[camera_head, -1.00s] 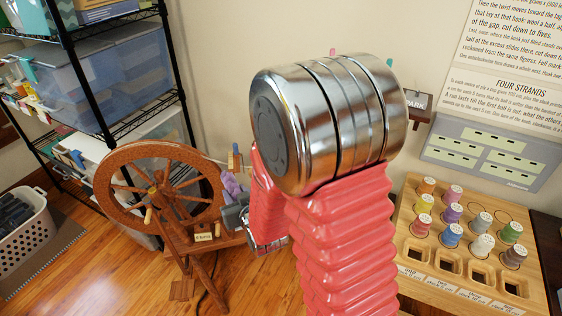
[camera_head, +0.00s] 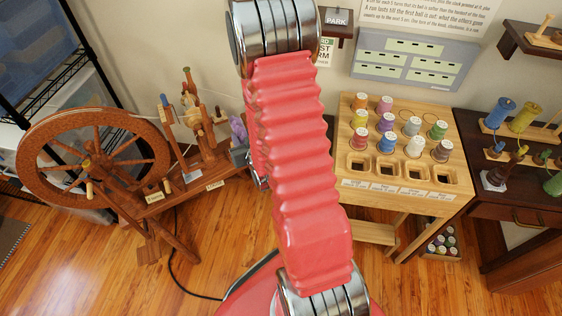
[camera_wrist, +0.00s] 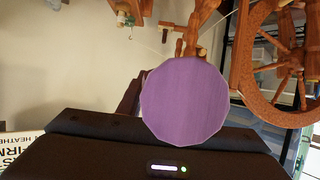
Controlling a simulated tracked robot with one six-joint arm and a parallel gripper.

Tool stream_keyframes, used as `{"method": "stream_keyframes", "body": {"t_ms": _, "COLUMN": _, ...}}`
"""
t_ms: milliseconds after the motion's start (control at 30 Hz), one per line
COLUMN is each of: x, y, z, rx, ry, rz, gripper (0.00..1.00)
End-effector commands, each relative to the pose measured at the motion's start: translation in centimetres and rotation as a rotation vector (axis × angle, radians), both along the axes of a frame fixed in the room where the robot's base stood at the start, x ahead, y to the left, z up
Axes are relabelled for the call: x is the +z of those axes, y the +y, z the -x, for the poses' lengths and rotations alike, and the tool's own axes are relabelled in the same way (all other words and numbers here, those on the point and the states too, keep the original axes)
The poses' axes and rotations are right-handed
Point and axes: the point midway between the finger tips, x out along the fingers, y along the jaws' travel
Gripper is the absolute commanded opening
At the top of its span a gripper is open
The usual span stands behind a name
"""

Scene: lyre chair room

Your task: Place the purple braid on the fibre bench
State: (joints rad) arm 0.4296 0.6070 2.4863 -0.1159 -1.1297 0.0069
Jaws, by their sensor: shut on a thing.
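My gripper (camera_head: 241,154) is mostly hidden behind my red arm in the head view. It is shut on the purple braid (camera_head: 238,128), which shows as a lumpy purple shape beside the spinning wheel's wooden frame. In the wrist view the purple braid (camera_wrist: 185,105) faces the camera as a flat purple round end, above the dark gripper body. The braid is held up, with the wheel behind it. No readable label marks the fibre bench, so I cannot tell which surface it is.
The spinning wheel (camera_head: 93,165) stands at left on the wood floor. A light wooden table (camera_head: 450,165) with several coloured spools stands right of my arm. A dark table (camera_head: 490,205) with spools is at far right. A black cable (camera_head: 173,255) lies on the floor.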

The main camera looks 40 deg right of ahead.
Motion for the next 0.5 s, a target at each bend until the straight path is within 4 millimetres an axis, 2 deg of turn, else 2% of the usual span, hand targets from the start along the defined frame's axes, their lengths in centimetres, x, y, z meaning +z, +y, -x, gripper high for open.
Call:
{"method": "stream_keyframes", "body": {"t_ms": 33, "x": -0.7, "y": -1.4, "z": 0.5, "rx": -0.017, "ry": 0.001, "rz": -0.001, "gripper": 0.10}}
{"method": "stream_keyframes", "body": {"t_ms": 200, "x": -2.5, "y": -5.1, "z": 1.8, "rx": -0.052, "ry": 0.001, "rz": 0.000, "gripper": 0.10}}
{"method": "stream_keyframes", "body": {"t_ms": 500, "x": -5.7, "y": -10.8, "z": 4.4, "rx": -0.083, "ry": 0.001, "rz": 0.000, "gripper": 0.10}}
